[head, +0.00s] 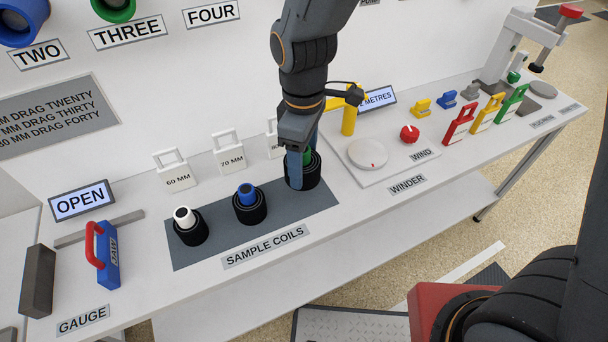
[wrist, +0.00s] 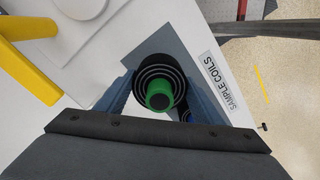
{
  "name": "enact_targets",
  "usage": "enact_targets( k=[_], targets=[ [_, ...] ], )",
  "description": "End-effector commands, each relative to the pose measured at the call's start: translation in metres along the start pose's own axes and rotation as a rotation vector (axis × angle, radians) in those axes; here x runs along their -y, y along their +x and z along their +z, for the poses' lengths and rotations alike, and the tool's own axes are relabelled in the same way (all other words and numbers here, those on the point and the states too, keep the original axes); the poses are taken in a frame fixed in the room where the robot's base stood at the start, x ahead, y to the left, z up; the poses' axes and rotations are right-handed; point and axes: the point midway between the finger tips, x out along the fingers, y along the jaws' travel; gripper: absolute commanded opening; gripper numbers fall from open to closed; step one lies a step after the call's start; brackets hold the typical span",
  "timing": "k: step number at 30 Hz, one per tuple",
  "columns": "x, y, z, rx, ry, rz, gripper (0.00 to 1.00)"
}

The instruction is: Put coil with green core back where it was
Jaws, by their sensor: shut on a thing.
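The coil with the green core (head: 311,177) is a black roll on a green core, at the right end of the grey sample coils mat (head: 285,208). My gripper (head: 301,168) points down and is shut on this coil, one blue finger in front of it in the head view. In the wrist view the coil's black rings and green core (wrist: 160,94) sit between my two fingers. The coil stands upright; I cannot tell whether its base touches the mat. The blue-core coil (head: 249,204) and white-core coil (head: 188,227) stand to its left on the mat.
Size blocks such as the 70 MM one (head: 231,158) stand behind the mat. The winder plate (head: 368,154) with a yellow post (head: 349,121) is close on the right. A blue and red gauge (head: 107,258) lies far left. The bench's front strip is clear.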

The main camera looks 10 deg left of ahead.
Motion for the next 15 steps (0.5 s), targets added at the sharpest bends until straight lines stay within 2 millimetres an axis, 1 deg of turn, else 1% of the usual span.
enact_targets(
  k=[1,7,12,15],
  targets=[
    [0.001,0.005,0.001,0.002,0.0,-0.001,0.19],
    [0.0,0.019,0.0,0.001,0.0,-0.001,0.19],
    [0.001,0.042,0.001,0.002,0.0,-0.002,0.19],
    [0.0,0.05,0.001,0.001,0.0,-0.001,0.19]
  ],
)
